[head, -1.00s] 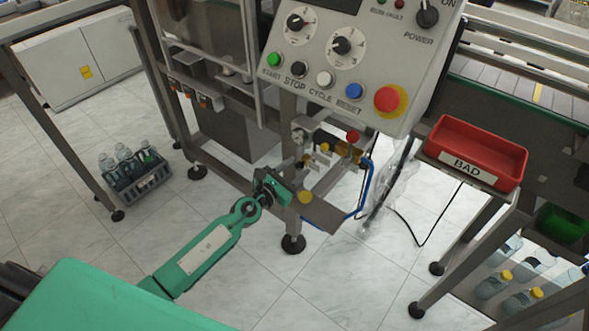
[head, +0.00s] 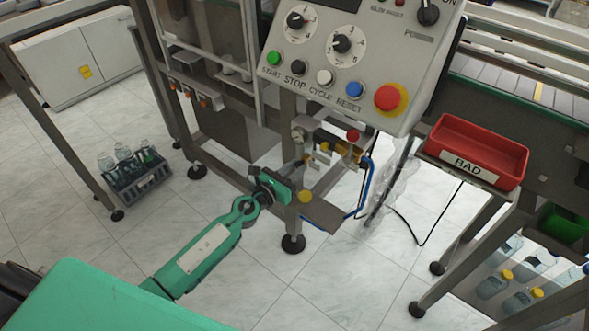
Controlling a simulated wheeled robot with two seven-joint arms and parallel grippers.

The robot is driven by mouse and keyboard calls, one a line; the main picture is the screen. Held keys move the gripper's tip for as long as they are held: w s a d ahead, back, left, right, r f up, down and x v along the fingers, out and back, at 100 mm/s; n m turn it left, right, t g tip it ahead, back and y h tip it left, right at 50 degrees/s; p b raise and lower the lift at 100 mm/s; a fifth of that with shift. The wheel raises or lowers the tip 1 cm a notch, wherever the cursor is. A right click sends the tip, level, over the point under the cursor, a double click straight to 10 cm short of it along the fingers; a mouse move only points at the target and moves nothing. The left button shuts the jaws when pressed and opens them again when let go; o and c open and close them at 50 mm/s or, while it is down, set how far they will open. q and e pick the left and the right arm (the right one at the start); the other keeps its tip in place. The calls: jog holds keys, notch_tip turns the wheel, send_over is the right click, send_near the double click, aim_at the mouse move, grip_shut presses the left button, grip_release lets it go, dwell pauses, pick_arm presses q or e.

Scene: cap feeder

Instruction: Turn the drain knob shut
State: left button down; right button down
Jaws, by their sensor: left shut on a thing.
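My left gripper (head: 290,186) reaches in from the lower left to the air unit under the control panel. It is shut, just below the gauge (head: 298,135) and the grey body under it. The drain knob itself cannot be made out; the gripper's dark and green parts cover the place between its jaws, at the lower end of that body. My right gripper is not in view.
A yellow round piece (head: 305,196) shows beside the gripper. A red knob (head: 352,136), brass fittings and a blue hose (head: 368,180) are close on the right. A machine leg (head: 293,243) stands behind. Open floor lies below.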

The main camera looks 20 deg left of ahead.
pick_arm(q)
jog(key=n, duration=0.3)
jog(key=shift+n, duration=0.4)
jog(key=n, duration=0.2)
jog(key=shift+n, duration=0.4)
jog(key=n, duration=0.2)
jog(key=shift+n+t, duration=0.3)
jog(key=shift+n, duration=0.1)
jog(key=shift+n+p, duration=0.3)
jog(key=shift+n, duration=0.1)
jog(key=n, duration=0.2)
jog(key=shift+n+y+p, duration=0.3)
jog(key=shift+n+p, duration=0.05)
jog(key=shift+n, duration=0.05)
jog(key=shift+f+n+p, duration=0.1)
jog(key=shift+n+p, duration=0.35)
jog(key=shift+n, duration=1.05)
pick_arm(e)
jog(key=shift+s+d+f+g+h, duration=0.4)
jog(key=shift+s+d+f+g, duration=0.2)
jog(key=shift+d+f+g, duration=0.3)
pick_arm(q)
jog(key=c, duration=1.2)
grip_release()
jog(key=shift+c, duration=0.2)
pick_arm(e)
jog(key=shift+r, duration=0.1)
